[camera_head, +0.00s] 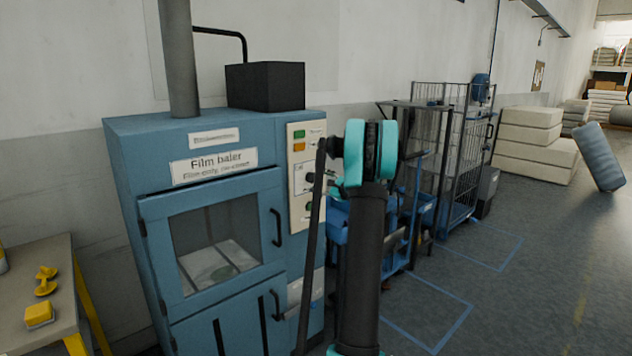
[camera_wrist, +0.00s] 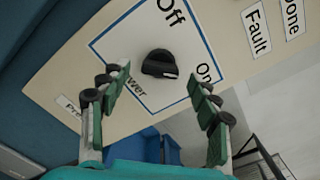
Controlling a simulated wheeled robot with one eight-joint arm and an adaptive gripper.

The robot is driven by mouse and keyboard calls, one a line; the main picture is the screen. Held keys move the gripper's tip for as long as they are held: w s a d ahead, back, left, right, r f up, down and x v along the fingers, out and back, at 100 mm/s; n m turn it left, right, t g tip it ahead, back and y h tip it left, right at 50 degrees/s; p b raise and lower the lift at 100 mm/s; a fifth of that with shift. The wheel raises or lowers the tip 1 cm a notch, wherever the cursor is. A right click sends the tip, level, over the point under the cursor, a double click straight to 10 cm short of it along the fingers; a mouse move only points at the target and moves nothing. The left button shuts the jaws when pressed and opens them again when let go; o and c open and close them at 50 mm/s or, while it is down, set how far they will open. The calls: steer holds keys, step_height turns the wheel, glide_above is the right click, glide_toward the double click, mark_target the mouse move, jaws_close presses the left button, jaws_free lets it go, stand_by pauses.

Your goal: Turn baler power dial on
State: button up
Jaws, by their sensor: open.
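The film baler (camera_head: 228,230) is a blue cabinet with a windowed door at the left of the head view. Its cream control panel (camera_head: 303,160) is on the right of its front, partly hidden by my arm. In the wrist view the black power dial (camera_wrist: 160,64) sits in a blue-outlined square with "Off" and "On" labels. The white mark on the dial is at its lower right; I cannot tell for sure which label it indicates. My gripper (camera_wrist: 160,98) is open and empty, facing the panel, with the dial ahead between its fingers and apart from them.
"Fault" (camera_wrist: 257,29) and "Done" (camera_wrist: 292,17) labels are on the panel beside the dial. A table (camera_head: 45,285) with yellow items stands at the left.

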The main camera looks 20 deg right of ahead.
steer(key=v, duration=1)
steer(key=shift+a, duration=0.1)
steer(key=s+a+f+n+g, duration=0.3)
steer(key=s+a+n, duration=0.15)
steer(key=a, duration=0.45)
steer(key=s+a+f+n+g, duration=0.25)
steer(key=s+a, duration=0.25)
steer(key=a, duration=0.3)
steer(key=s+a+f+n+g, duration=0.3)
steer(key=s+a+n, duration=0.15)
steer(key=a, duration=0.45)
steer(key=s+a+f+n+g+h, duration=0.1)
steer(key=s+f+n, duration=0.3)
steer(key=s, duration=0.4)
steer(key=s+f+n+g+h, duration=0.2)
steer(key=s+f+n+h, duration=0.1)
steer(key=s, duration=0.6)
steer(key=s+a+f+n+g+h, duration=0.1)
steer(key=s+f+n, duration=0.3)
steer(key=s, duration=0.5)
steer(key=shift+s+a+f+n+h, duration=0.2)
steer(key=shift+a+f+n+h, duration=0.15)
steer(key=shift+f+h, duration=0.35)
